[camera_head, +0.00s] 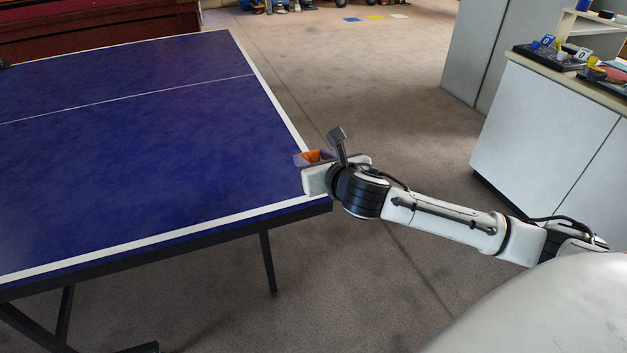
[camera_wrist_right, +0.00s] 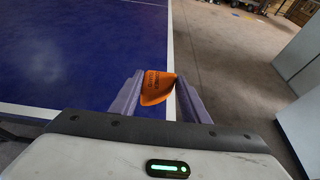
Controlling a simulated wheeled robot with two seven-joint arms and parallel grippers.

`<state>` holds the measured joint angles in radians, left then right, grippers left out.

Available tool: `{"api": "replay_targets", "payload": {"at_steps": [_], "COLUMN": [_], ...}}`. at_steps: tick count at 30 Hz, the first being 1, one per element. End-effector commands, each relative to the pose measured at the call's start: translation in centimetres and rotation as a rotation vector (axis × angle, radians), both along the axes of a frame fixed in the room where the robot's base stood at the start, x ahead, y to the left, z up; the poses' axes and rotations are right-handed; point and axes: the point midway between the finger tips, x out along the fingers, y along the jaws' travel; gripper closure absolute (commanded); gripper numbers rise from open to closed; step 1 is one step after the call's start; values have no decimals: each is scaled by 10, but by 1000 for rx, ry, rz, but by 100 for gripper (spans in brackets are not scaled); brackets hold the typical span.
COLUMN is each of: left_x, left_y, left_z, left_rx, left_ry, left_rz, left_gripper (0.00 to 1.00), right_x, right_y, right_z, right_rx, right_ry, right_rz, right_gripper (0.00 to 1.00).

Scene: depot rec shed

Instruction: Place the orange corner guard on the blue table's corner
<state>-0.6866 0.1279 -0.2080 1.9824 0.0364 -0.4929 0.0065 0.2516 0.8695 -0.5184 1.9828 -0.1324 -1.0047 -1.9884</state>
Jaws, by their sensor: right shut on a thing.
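The blue table (camera_head: 130,130), with white edge lines, fills the left of the head view; it also shows in the right wrist view (camera_wrist_right: 80,55). The orange corner guard (camera_wrist_right: 156,88) is between the fingers of my right gripper (camera_wrist_right: 160,95), which is shut on it. In the head view a bit of the orange guard (camera_head: 313,156) shows past my right gripper (camera_head: 315,160), at the table's right edge near its near right corner. The hand hides most of the guard and part of that corner. I cannot tell whether the guard touches the table. My left gripper is out of view.
A white cabinet (camera_head: 545,130) stands at the right, with small items and numbered tags on top. A grey cabinet (camera_head: 490,50) is behind it. Open carpet (camera_head: 390,120) lies between the table and cabinets. Dark table legs (camera_head: 268,262) stand below the table.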

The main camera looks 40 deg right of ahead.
Motion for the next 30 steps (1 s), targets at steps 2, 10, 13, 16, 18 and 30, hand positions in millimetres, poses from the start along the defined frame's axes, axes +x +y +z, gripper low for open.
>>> {"api": "replay_targets", "payload": {"at_steps": [2, 10, 13, 16, 18, 30], "left_x": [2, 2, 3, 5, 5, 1], "left_y": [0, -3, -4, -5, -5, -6], "left_z": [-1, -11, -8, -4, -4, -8], "left_rx": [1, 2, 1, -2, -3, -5], "left_ry": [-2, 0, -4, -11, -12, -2], "left_rz": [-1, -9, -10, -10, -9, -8], "left_gripper": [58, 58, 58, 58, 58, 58], "right_x": [0, 0, 0, 0, 0, 0], "right_y": [1, 0, 1, 1, 1, 1], "right_z": [-6, -48, -52, -51, -51, -53], "right_rx": [3, 2, 2, 1, 1, 0], "right_ry": [-1, 0, 0, -1, -1, 0], "right_rz": [1, 0, 1, 2, 2, 1], "right_gripper": [81, 81, 81, 81, 81, 39]}}
